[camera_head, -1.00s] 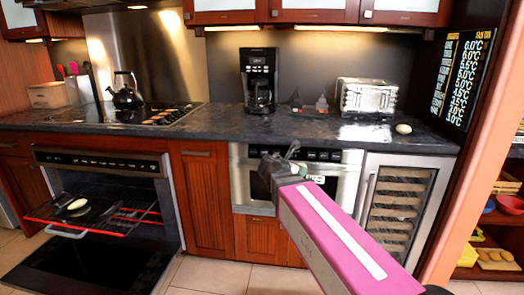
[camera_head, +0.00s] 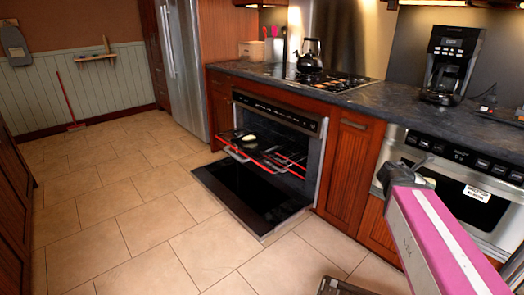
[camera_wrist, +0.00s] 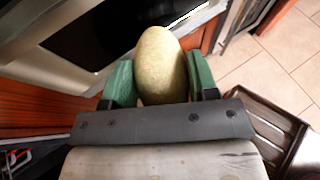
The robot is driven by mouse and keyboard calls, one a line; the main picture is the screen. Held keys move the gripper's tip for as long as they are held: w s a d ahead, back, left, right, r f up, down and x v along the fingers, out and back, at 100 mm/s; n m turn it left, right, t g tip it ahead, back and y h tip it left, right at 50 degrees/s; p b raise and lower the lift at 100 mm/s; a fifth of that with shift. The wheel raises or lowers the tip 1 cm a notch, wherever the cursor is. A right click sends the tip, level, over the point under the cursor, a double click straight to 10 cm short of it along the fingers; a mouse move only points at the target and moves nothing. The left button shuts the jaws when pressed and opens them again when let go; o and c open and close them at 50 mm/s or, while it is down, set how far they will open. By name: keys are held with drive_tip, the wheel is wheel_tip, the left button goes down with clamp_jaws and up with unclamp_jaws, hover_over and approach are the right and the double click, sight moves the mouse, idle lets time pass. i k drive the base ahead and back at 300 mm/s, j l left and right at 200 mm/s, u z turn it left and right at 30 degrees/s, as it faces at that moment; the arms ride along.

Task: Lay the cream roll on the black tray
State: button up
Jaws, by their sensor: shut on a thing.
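My gripper (camera_wrist: 158,84) is shut on a dull yellowish oval roll, the cream roll (camera_wrist: 161,62), held between two green finger pads in the wrist view. In the head view my gripper (camera_head: 408,172) is in front of the steel built-in appliance at the right, and the roll is hard to make out there. The oven (camera_head: 262,160) at the centre is open, with its door down. A dark flat piece, seemingly the black tray (camera_head: 231,135), lies on its pulled-out red-edged rack. Another pale roll (camera_head: 249,138) lies on or beside it.
The lowered oven door (camera_head: 240,198) juts over the floor. The steel appliance (camera_head: 470,185) is close to my gripper. A kettle (camera_head: 310,55) and coffee maker (camera_head: 452,62) stand on the dark counter (camera_head: 385,105). The tiled floor at left is open.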

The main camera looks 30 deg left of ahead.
sight(260, 147)
drive_tip(key=i+u, duration=0.35)
drive_tip(key=i+j+u, duration=0.1)
drive_tip(key=u, duration=0.25)
drive_tip(key=i+l+u, duration=0.15)
drive_tip(key=i+u, duration=0.25)
drive_tip(key=i+l, duration=0.15)
drive_tip(key=i, duration=0.15)
